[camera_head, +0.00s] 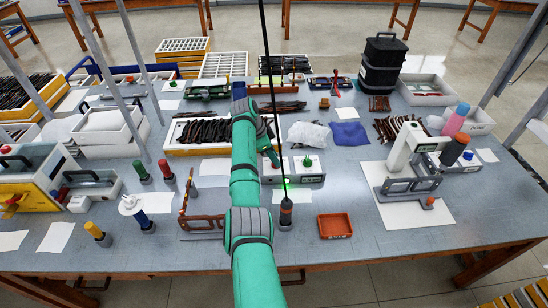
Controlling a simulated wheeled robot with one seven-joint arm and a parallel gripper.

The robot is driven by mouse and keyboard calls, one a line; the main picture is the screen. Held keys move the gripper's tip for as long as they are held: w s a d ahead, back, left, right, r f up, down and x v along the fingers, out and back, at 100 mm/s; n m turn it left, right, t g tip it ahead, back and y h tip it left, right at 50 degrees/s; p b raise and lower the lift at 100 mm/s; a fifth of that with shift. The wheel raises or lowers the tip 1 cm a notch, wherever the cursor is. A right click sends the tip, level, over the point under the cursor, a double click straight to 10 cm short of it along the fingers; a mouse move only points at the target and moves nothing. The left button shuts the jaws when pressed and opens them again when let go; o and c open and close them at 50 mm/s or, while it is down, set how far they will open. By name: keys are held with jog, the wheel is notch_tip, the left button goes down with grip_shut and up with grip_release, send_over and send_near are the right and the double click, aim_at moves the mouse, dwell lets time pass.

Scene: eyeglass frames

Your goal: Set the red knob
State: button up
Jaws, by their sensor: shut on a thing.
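My green arm reaches up the middle of the table, and my gripper (275,162) points down at the left part of a white control box (307,178). The gripper is shut on a small knob at the top of this box, taken to be the red knob. The fingers hide most of it, so its angle cannot be read. A green knob (307,161) stands uncovered on the right part of the same box. A small green light shows on the box's front.
A dark hanging tool (286,212) on a cord stands just in front of the box. An orange tray (335,226) lies to its right, and a brown eyeglass frame stand (202,222) to its left. A white press (402,150) stands at right.

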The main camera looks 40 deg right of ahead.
jog(key=shift+m+g, duration=0.3)
jog(key=shift+m, duration=0.6)
jog(key=o, duration=1.1)
jog(key=shift+r, duration=0.1)
jog(key=v, duration=1)
jog(key=shift+w+d+r, duration=0.1)
jog(key=shift+w+r, duration=0.05)
jog(key=shift+r, duration=0.15)
